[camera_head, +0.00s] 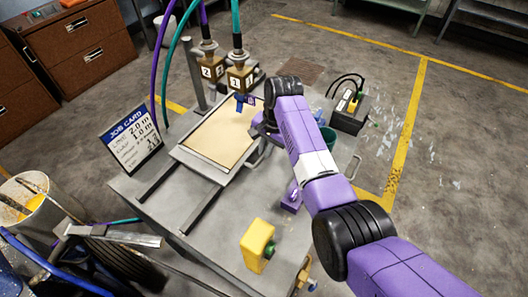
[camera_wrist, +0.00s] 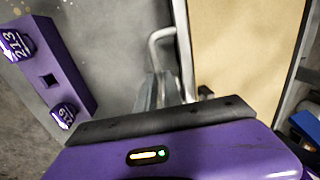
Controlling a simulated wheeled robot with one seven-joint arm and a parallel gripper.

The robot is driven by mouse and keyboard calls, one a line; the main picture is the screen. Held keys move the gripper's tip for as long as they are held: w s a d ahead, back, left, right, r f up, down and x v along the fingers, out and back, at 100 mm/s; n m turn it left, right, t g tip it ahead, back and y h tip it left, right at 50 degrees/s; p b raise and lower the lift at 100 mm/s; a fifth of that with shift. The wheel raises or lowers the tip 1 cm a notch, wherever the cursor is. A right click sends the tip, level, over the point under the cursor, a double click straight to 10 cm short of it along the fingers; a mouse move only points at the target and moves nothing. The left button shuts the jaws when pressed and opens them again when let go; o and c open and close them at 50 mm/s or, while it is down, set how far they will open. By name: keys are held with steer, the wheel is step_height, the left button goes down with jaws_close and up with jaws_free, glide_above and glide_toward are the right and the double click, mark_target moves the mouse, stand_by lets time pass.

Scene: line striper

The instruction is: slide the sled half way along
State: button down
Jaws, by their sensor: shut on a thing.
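The sled (camera_head: 190,157) is a flat grey-framed tray with a tan sheet on it. It sits at the far end of two dark rails (camera_head: 157,179) that run toward the lower left on the grey cart top. The tan sheet and the sled's edge (camera_wrist: 187,45) also show in the wrist view. A bent metal handle (camera_wrist: 153,50) sticks out from the sled's side. My gripper (camera_wrist: 165,90) is shut on this handle. In the head view my purple arm hides the fingers.
Two nozzles on numbered blocks (camera_head: 239,77) stand behind the sled, with hoses. A job card (camera_head: 131,138) stands at left. The near rail stretch is clear.

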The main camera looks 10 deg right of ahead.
steer(key=c, duration=1.5)
jaws_free()
step_height(320, 180, up, 8)
steer(key=d, duration=0.1)
steer(key=shift+s+f, duration=0.15)
steer(key=shift+s, duration=0.25)
steer(key=shift+d, duration=0.1)
